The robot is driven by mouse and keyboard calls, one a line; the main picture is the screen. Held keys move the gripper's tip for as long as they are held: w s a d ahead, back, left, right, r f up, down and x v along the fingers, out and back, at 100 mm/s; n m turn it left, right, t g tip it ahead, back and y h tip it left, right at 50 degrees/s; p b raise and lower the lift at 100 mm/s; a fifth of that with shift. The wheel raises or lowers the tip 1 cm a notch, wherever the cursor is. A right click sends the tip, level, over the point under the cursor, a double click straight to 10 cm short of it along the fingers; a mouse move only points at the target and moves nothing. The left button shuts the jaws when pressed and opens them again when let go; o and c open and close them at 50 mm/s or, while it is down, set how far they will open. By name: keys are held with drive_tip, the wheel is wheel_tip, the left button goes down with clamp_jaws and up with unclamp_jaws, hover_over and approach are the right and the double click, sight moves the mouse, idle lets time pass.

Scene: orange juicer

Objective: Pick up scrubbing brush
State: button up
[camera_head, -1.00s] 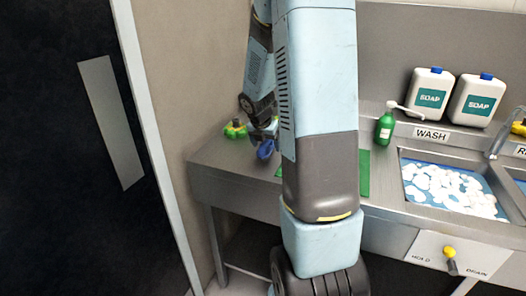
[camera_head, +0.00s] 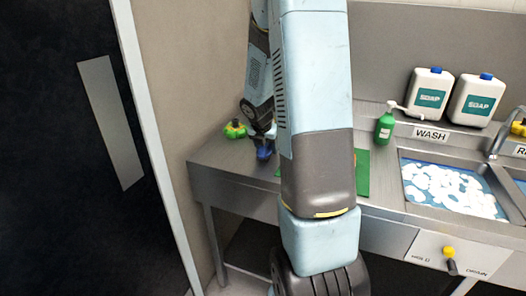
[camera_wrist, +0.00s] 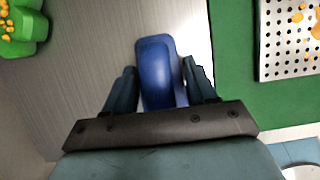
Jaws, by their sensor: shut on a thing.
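The scrubbing brush appears to be the blue object (camera_wrist: 158,70) between my gripper's fingers in the wrist view. Its rounded blue end sticks out past the fingertips, and no bristles show. My gripper (camera_wrist: 160,82) is shut on it, with one dark finger on each side. In the head view my gripper (camera_head: 264,146) is low over the left part of the metal counter, and the blue object (camera_head: 264,154) shows just below it. I cannot tell whether the object touches the counter. My arm hides part of the counter.
A green item with orange-yellow bits (camera_head: 235,130) sits left of my gripper. A green mat (camera_head: 362,174) and a perforated metal piece (camera_wrist: 290,62) lie to the right. A green bottle (camera_head: 385,127), soap jugs (camera_head: 430,92) and a wash sink (camera_head: 452,190) stand farther right.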

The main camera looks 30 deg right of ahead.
drive_tip(key=shift+c, duration=0.8)
drive_tip(key=shift+r, duration=0.2)
wheel_tip(320, 180, up, 3)
drive_tip(key=shift+s+r, duration=0.15)
drive_tip(key=s+a+r, duration=0.1)
drive_tip(key=s+r, duration=0.8)
drive_tip(key=s, duration=0.4)
drive_tip(key=shift+s+a+r, duration=0.15)
drive_tip(key=shift+s+a, duration=0.15)
drive_tip(key=shift+s, duration=0.05)
